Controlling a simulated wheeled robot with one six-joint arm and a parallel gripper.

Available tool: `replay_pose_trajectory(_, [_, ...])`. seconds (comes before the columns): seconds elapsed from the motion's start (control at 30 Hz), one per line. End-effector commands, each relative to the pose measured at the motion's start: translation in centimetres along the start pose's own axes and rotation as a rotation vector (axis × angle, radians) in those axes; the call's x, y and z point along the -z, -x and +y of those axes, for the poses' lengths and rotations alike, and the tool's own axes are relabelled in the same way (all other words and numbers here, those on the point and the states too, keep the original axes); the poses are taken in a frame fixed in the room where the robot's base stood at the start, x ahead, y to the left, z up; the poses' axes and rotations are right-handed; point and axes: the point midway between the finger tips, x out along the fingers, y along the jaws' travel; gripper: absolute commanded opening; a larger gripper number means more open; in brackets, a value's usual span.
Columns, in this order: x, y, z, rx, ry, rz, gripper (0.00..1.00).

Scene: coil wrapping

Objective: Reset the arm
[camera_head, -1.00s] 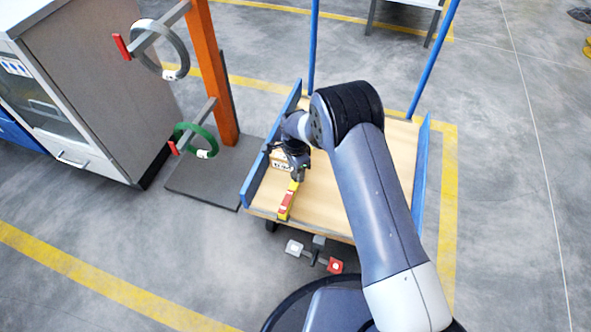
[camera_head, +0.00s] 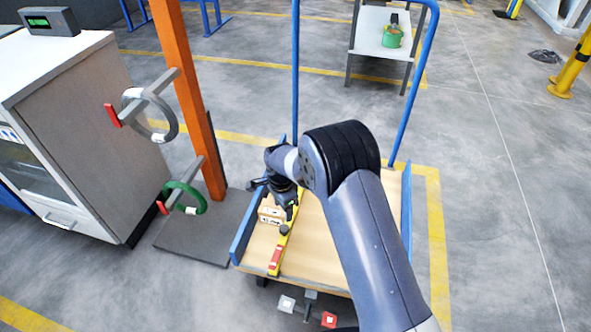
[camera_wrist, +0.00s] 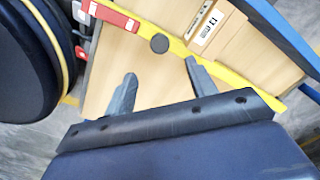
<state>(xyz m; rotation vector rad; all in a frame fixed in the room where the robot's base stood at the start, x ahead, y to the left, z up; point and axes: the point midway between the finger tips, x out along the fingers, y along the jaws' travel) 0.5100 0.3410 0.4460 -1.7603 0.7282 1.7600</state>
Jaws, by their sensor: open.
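My gripper (camera_head: 284,213) is over the left part of the cart's wooden deck in the head view. In the wrist view its two fingers (camera_wrist: 160,82) are apart with nothing between them. Beyond the fingertips lies a yellow bar (camera_wrist: 160,38) with a red end piece (camera_wrist: 108,14) and a dark round knob (camera_wrist: 159,43). A box with a "13 mm" label (camera_wrist: 208,22) lies beside the bar. In the head view the bar (camera_head: 279,250) runs along the deck and the labelled box (camera_head: 270,215) is partly hidden by my gripper.
The cart (camera_head: 325,262) has blue side panels and a tall blue handle (camera_head: 406,105). An orange post (camera_head: 190,95) to its left carries a grey coil (camera_head: 160,125) and a green coil (camera_head: 195,197) on arms. A cabinet (camera_head: 90,150) stands farther left. A small table (camera_head: 378,42) holds a green roll (camera_head: 392,37).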

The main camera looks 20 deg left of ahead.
Motion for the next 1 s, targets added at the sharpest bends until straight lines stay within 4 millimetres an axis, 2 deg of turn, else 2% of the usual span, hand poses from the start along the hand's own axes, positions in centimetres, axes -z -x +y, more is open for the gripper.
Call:
replay_pose_trajectory(0.17, [0.0,-2.2,0.1,-0.003,0.000,0.000,0.54])
replay_pose_trajectory(0.4, [0.0,-7.0,0.1,-0.003,0.000,0.000,0.54])
replay_pose_trajectory(0.63, [0.0,-10.4,0.1,-0.002,0.000,0.000,0.54])
replay_pose_trajectory(0.7, [0.0,-11.1,0.1,-0.002,0.000,0.000,0.54])
replay_pose_trajectory(0.77, [0.5,-10.5,0.4,0.000,-0.002,0.000,0.54])
replay_pose_trajectory(1.0, [0.9,-10.7,0.9,-0.001,-0.001,0.000,0.54])
